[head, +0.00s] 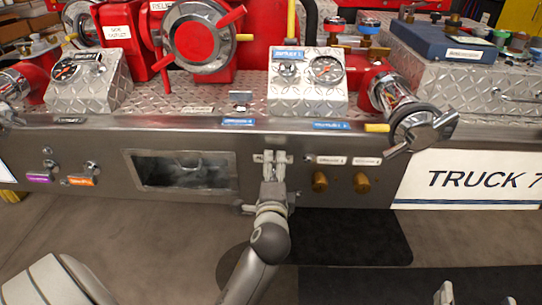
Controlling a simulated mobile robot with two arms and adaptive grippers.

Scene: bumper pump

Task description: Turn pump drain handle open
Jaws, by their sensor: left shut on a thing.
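My left gripper (270,160) is in the middle of the head view, with its arm rising from the bottom edge. It is at the front of the steel pump panel (110,150), between a recessed opening and two brass knobs. It is shut on a small handle there, which the fingers almost wholly hide. I cannot read a label for this handle or tell how far it is turned. At the bottom right edge, small grey parts (445,293) may be my right gripper, mostly cut off.
Two small levers with purple (40,177) and orange (81,181) labels are at the panel's left. The recessed opening (141,183) and brass knobs (361,183) flank my gripper. A large capped outlet (418,130) juts out at the right. Open floor (140,235) lies in front.

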